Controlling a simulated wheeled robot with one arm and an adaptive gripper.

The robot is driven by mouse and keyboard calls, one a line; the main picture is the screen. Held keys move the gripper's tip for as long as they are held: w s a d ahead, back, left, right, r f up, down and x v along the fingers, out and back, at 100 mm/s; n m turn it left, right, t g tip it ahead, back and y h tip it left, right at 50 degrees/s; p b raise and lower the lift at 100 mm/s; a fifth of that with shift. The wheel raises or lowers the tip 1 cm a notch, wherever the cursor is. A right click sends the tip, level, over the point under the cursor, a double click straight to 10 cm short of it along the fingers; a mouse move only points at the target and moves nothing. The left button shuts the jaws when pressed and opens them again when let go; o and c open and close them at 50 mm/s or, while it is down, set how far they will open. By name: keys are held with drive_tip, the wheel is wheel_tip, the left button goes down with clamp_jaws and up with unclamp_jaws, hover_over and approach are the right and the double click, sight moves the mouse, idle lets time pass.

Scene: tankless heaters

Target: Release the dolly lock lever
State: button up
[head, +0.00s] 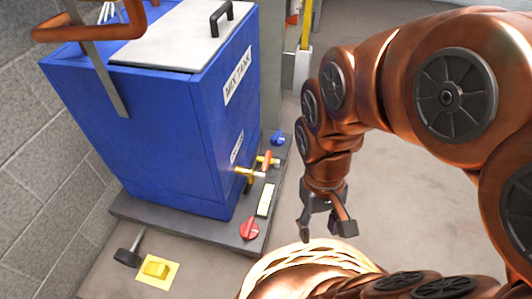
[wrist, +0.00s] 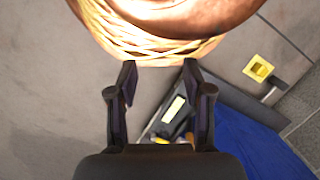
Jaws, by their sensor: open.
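A blue mix tank (head: 165,120) stands on a dark grey dolly (head: 190,230) in the head view. A lever with a black block end (head: 127,257) sticks out from the dolly's front left edge; I cannot tell for sure that it is the lock lever. It also shows at the right of the wrist view (wrist: 273,92). A red knob (head: 249,229) sits on the dolly's near right corner. My gripper (head: 324,230) is open and empty, pointing down, right of the dolly and apart from the levers. Its two fingers show apart in the wrist view (wrist: 159,72).
A yellow pedal-like block (head: 157,268) lies on the floor beside the black-ended lever. A brass valve with an orange handle (head: 267,160) juts from the tank. A blue knob (head: 278,138) is farther back. A block wall (head: 40,180) is at left; floor at right is clear.

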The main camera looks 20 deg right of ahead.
drive_tip(key=r+p, duration=0.6)
drive_tip(key=r, duration=0.1)
drive_tip(key=r+p, duration=0.3)
drive_tip(key=shift+s+d+r, duration=0.1)
drive_tip(key=shift+s+r, duration=0.05)
drive_tip(key=shift+s, duration=0.2)
drive_tip(key=c, duration=0.8)
drive_tip(key=shift+s+r+g+p, duration=0.15)
drive_tip(key=shift+s+r+p, duration=0.2)
drive_tip(key=shift+r+p, duration=0.25)
drive_tip(key=shift+s+r+g+p, duration=0.15)
drive_tip(key=shift+s+r+p, duration=0.2)
drive_tip(key=shift+r+p, duration=0.2)
clamp_jaws()
drive_tip(key=shift+s, duration=0.3)
drive_tip(key=shift+a, duration=0.2)
